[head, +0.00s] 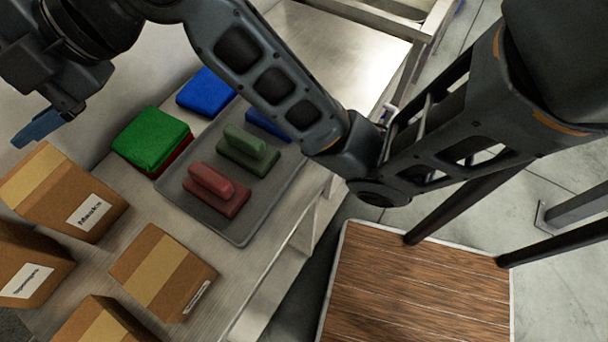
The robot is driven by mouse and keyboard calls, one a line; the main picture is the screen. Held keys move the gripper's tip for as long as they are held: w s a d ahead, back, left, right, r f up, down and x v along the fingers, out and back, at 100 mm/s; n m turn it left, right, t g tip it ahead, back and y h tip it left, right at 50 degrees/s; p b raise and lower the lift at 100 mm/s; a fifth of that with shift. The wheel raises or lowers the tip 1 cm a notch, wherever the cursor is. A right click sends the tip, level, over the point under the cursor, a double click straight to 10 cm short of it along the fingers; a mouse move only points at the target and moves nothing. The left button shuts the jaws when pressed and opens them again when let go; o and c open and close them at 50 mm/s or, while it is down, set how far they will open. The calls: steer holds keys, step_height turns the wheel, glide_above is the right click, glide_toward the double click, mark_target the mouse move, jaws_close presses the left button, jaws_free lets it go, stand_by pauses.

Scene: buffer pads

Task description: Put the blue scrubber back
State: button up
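A grey tray (245,230) lies on the metal table. It holds a red scrubber (222,199) and a green scrubber (245,155), both handle up. A blue piece (266,126) lies at the tray's far end. My arm covers most of it, so I cannot tell if it is the blue scrubber. My gripper (42,127) is at the far left, raised and well away from the tray. A dull blue shape is at its tip. I cannot tell if that is its fingers or something held.
A green pad (150,138) lies over a red one beside the tray, with a blue pad (206,91) farther back. Several cardboard boxes (164,270) crowd the lower left. A wooden-topped platform (415,290) stands at right. The far tabletop (325,50) is bare.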

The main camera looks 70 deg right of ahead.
steer(key=s+f+m+t+h, duration=0.4)
steer(key=s+f+m+h, duration=0.4)
steer(key=s+f+m, duration=1)
steer(key=s+d+m, duration=0.1)
steer(key=s+d, duration=0.1)
steer(key=s, duration=0.3)
steer(key=s+d+r+m, duration=0.1)
steer(key=s+d, duration=0.1)
steer(key=s, duration=0.4)
steer(key=s+d+r+m+g, duration=0.1)
steer(key=s+d, duration=0.1)
steer(key=s, duration=0.4)
steer(key=shift+d+h, duration=0.3)
steer(key=shift+d, duration=0.1)
